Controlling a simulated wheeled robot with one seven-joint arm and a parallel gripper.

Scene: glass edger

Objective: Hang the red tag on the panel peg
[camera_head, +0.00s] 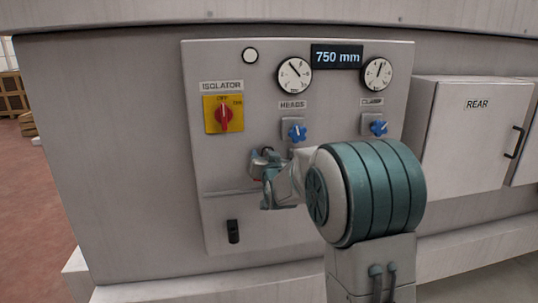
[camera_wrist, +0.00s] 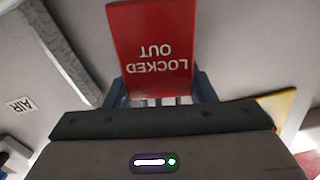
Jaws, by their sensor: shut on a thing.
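A red tag (camera_wrist: 152,45) reading "LOCKED OUT", upside down in the wrist view, is between the blue fingers of my gripper (camera_wrist: 162,88). My gripper is shut on it. In the head view my gripper (camera_head: 262,165) is close in front of the grey panel (camera_head: 212,175), below and right of the yellow isolator plate and left of the blue knobs. The tag is mostly hidden there by my gripper. I cannot make out the panel peg in either view, nor tell whether the tag touches the panel.
The panel carries a red isolator switch (camera_head: 223,117), two gauges (camera_head: 294,75), two blue knobs (camera_head: 297,133) and a black lever (camera_head: 233,231). A display (camera_head: 336,56) reads 750 mm. A REAR cabinet (camera_head: 470,140) juts out at right. An AIR label (camera_wrist: 20,104) shows in the wrist view.

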